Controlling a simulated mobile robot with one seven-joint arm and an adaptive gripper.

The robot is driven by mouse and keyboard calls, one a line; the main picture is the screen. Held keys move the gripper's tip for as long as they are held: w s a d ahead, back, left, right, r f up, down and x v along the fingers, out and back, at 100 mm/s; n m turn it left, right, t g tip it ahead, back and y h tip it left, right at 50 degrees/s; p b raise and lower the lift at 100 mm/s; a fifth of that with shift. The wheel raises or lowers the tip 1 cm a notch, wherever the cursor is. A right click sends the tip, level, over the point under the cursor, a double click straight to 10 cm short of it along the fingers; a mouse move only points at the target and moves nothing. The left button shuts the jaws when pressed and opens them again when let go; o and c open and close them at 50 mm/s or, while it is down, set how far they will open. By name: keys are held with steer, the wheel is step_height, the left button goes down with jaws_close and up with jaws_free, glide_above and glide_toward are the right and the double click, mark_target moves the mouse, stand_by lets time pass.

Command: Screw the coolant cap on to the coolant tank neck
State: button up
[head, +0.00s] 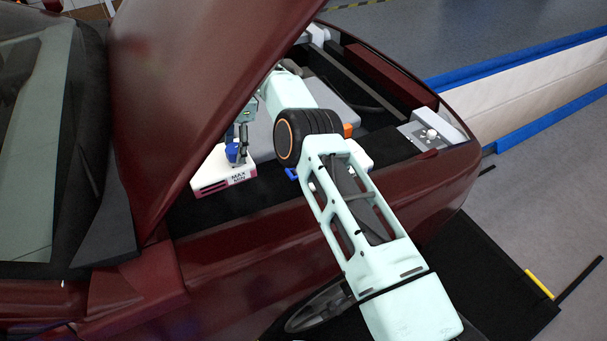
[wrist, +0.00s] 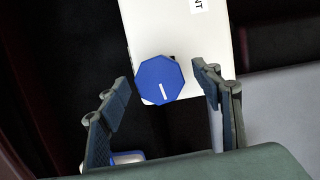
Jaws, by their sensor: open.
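The white coolant tank (head: 222,174) stands in the engine bay, with MAX and MIN marks on its front. The blue coolant cap (head: 232,152) is at the top of the tank, partly behind my gripper (head: 240,146). In the wrist view the cap (wrist: 161,80) is eight-sided with a white line, seen from above over the white tank top (wrist: 165,28). My gripper (wrist: 161,80) is open, one finger to each side of the cap, with visible gaps. The neck is hidden beneath the cap, so I cannot tell how far the cap is seated.
The raised red hood (head: 205,85) hangs close to the left of my arm. Another blue-and-white part (wrist: 128,157) shows by the left finger in the wrist view, partly hidden. A grey cover (head: 340,112) lies behind my arm. A white box (head: 428,132) sits at the right.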

steer(key=shift+d+m, duration=0.1)
steer(key=shift+m, duration=0.2)
steer(key=shift+s+m+t, duration=0.1)
steer(key=shift+m+t, duration=0.3)
steer(key=shift+m, duration=1)
steer(key=shift+n+g, duration=0.4)
steer(key=shift+n, duration=1.3)
steer(key=shift+n, duration=0.3)
steer(key=shift+r+m, duration=0.1)
steer(key=shift+m, duration=0.5)
